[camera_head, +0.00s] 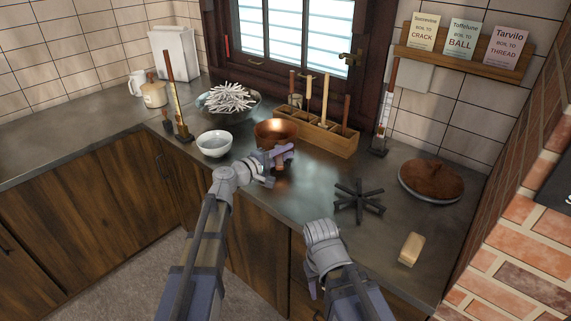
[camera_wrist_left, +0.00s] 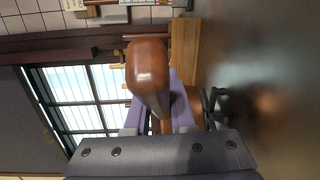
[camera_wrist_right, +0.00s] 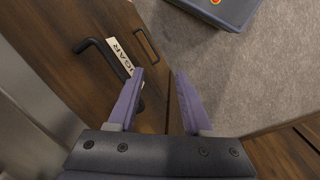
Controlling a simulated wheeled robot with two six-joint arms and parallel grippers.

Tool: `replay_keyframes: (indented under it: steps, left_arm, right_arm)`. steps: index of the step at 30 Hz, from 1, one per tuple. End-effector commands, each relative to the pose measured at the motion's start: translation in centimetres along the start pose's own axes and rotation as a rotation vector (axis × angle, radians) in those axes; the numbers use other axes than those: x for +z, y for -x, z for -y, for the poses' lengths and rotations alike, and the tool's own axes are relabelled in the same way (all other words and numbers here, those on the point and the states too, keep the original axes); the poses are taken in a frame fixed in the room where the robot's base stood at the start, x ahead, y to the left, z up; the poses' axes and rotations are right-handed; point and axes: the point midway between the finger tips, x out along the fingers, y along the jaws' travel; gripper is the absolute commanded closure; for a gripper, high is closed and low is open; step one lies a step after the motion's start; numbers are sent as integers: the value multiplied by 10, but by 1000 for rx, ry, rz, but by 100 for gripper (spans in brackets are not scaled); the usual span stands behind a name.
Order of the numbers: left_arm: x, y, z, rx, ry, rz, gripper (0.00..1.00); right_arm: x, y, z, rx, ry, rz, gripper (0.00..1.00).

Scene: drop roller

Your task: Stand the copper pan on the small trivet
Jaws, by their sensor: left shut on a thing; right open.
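The copper pan (camera_head: 276,130) is on or just above the grey counter, below the window; I cannot tell whether it touches. My left gripper (camera_head: 276,158) is shut on its handle, on the pan's near side. In the left wrist view the brown handle (camera_wrist_left: 150,72) stands between the purple fingers (camera_wrist_left: 158,108), which hide part of it. The small trivet (camera_head: 358,200), black and star-shaped, lies bare on the counter, right of the pan. My right gripper (camera_wrist_right: 158,88) is open and empty, in front of the cabinet fronts and below the counter edge.
A white bowl (camera_head: 214,144) stands left of the pan, a bowl of white sticks (camera_head: 228,98) behind it. A wooden rack (camera_head: 325,136) is behind right. A round brown item (camera_head: 431,180) and a yellow block (camera_head: 411,249) lie right of the trivet. Counter between pan and trivet is clear.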

Motion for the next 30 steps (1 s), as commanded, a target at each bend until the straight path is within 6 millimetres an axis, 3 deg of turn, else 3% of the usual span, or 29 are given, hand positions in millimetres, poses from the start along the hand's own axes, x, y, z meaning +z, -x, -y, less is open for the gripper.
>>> replay_keyframes:
  steps: [1, 6, 18, 19, 27, 30]
  left_arm:
    - [-1, -1, 12, 1, -1, 0, 100]
    - [-2, -2, 30, 1, -1, 0, 100]
    - [-2, -2, 32, 1, -1, 0, 100]
    - [-2, -2, 32, 0, 0, 0, 77]
    - [-2, -2, 31, 0, 0, 0, 48]
    - [-2, -2, 31, 0, 0, 0, 48]
  right_arm:
    - [-1, -12, 1, 0, 0, 0, 50]
    - [-2, -30, 3, 0, 0, 0, 50]
    - [-2, -32, 3, 0, 0, 0, 50]
    - [-2, -32, 3, 0, 0, 0, 50]
    - [-2, -31, 3, 0, 0, 0, 50]
    - [-2, -31, 3, 0, 0, 0, 50]
